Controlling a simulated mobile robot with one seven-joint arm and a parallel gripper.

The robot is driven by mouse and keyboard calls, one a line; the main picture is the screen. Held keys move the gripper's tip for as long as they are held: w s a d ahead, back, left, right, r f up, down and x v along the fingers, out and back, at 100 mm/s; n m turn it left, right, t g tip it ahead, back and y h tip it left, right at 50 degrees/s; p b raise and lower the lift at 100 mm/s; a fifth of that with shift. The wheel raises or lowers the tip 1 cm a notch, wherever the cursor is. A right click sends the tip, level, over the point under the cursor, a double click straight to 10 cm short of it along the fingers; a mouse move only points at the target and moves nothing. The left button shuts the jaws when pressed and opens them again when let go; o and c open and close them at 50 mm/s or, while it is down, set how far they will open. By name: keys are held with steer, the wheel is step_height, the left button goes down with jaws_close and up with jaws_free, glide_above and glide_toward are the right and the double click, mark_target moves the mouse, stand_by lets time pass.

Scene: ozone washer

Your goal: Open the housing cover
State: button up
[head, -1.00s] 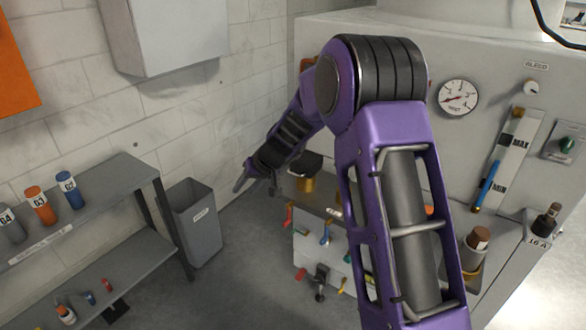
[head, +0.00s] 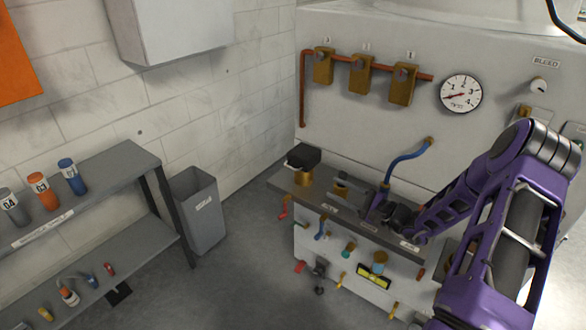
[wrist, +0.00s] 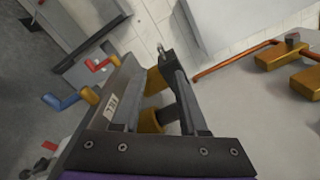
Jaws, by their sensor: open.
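My gripper (head: 372,208) is low over the dark bench top (head: 294,190), right of a small brass fitting (head: 341,187). In the wrist view my gripper's two fingers (wrist: 157,85) stand apart, with brass and dark parts showing between and beyond them. I see no firm hold on anything; whether a finger touches a part is unclear. A black block-shaped cover (head: 304,157) sits on a brass housing (head: 303,178) at the bench's left end, apart from my gripper. Which part is the housing cover is not labelled legibly. The bench right of my gripper is partly hidden by my arm.
Coloured valve handles, including a blue one (head: 321,229), line the bench front. A blue hose (head: 407,157) rises behind my gripper. A copper pipe (head: 304,95) with brass valves and a gauge (head: 461,93) are on the wall panel. A grey bin (head: 200,222) and shelf stand left.

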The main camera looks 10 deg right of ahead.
mark_target(293, 169)
steer(key=x, duration=1.6)
steer(key=shift+a, duration=0.2)
jaws_close()
steer(key=shift+f, duration=0.1)
